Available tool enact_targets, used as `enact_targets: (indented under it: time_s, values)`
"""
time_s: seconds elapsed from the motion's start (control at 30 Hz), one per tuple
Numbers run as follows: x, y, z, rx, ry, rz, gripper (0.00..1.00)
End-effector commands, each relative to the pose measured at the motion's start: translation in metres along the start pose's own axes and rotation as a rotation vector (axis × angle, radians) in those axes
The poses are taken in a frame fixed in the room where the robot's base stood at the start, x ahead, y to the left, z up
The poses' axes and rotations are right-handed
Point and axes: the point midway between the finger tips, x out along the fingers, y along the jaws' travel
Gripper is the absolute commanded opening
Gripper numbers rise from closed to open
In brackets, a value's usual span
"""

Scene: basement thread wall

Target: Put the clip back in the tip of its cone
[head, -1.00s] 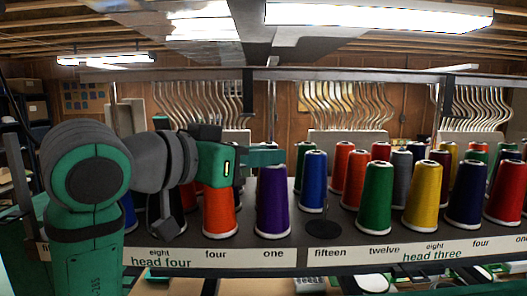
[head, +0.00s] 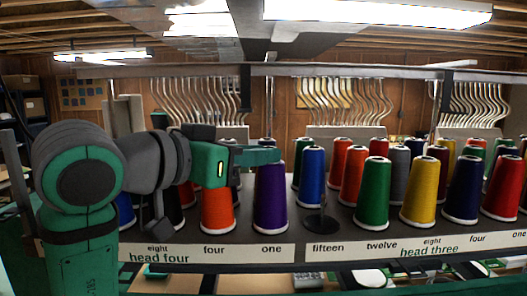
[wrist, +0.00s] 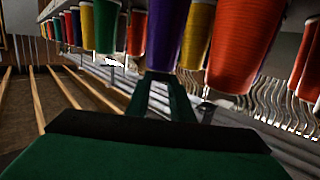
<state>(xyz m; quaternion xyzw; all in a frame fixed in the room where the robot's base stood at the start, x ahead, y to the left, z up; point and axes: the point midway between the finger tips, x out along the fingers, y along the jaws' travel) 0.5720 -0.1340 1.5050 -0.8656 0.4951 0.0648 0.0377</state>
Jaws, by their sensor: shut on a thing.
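My gripper (head: 262,157) reaches in from the left in the head view, its green fingers level across the top of the purple cone (head: 270,200). The fingers hide that cone's tip. In the wrist view the picture is tipped over, and my gripper (wrist: 165,92) points at the narrow end of the purple cone (wrist: 166,38). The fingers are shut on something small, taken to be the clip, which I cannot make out. I cannot tell whether it touches the cone. The orange cone (head: 217,208) stands just left of the purple one.
To the right stand a blue cone (head: 312,178), a green cone (head: 372,194) and a yellow cone (head: 420,192), with more behind. A dark round stand (head: 321,222) with a thin rod sits on the shelf between. A labelled strip (head: 216,252) runs along the front edge.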

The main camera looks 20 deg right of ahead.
Motion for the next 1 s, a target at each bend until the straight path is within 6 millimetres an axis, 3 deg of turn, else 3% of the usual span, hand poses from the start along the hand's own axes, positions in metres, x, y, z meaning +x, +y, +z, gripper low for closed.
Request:
enact_targets:
  time_s: [0.13,0.17,0.23,0.67,1.0]
  values:
    - [0.002,0.002,0.000,0.001,-0.001,0.005,0.00]
    - [0.003,0.003,-0.001,0.001,-0.001,0.007,0.25]
    - [0.004,0.004,-0.001,0.002,-0.001,0.009,0.42]
    - [-0.004,0.005,-0.001,0.003,0.000,0.012,0.42]
    - [-0.063,0.005,-0.002,0.003,0.001,0.011,0.42]
